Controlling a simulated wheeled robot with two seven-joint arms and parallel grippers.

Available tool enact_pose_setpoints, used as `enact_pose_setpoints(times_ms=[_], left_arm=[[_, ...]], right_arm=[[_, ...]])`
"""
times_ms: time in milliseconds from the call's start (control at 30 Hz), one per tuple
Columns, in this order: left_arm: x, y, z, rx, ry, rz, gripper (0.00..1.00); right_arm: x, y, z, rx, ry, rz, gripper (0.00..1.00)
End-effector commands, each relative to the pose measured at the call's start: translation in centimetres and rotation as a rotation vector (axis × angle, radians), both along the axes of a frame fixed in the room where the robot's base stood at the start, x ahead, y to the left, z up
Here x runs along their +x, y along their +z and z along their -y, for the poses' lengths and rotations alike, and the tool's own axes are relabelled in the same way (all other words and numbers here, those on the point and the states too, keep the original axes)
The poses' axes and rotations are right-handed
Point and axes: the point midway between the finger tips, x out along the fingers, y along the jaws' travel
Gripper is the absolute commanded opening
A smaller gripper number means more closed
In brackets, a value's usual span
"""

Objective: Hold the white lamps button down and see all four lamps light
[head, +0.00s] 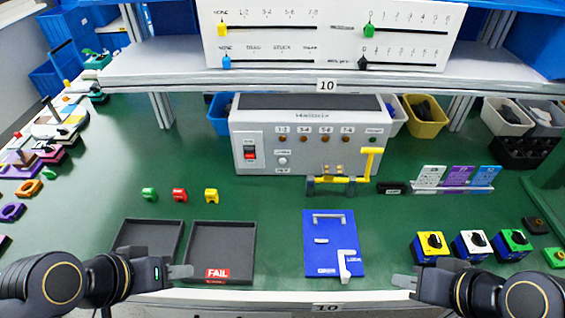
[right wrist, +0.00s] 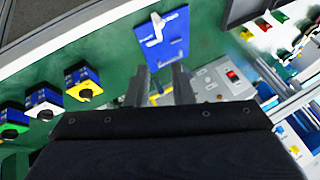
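The grey tester box (head: 300,155) stands at the back middle of the green bench. Its small round white lamps button (head: 282,161) is on the front, right of the red and black switch (head: 250,153). Four brownish lamps (head: 325,139) form a row above and look dark. Nothing touches the button. My left gripper (head: 180,272) is low at the front left, over the dark trays; its finger gap is unclear. My right gripper (head: 403,281) is at the front right, far from the box. Its fingers are apart and empty in the right wrist view (right wrist: 160,85).
A yellow clamp lever (head: 368,165) stands at the box's right front. A blue fixture plate (head: 330,242) lies before it. Dark trays (head: 220,250), coloured small parts (head: 180,195) and several rotary switches (head: 472,243) surround it. A shelf (head: 290,75) overhangs the box.

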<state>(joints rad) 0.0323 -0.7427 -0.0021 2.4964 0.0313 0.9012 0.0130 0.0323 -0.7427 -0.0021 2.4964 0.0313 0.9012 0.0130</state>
Motion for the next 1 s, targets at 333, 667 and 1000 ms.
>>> enact_pose_setpoints(times_ms=[333, 667, 1000], left_arm=[[0.0, 0.0, 0.0, 0.0, 0.0, 0.0, 0.36], [0.0, 0.0, 0.0, 0.0, 0.0, 0.0, 0.36], [0.0, 0.0, 0.0, 0.0, 0.0, 0.0, 0.36]], right_arm=[[0.0, 0.0, 0.0, 0.0, 0.0, 0.0, 0.0], [0.0, 0.0, 0.0, 0.0, 0.0, 0.0, 0.0], [0.0, 0.0, 0.0, 0.0, 0.0, 0.0, 0.0]])
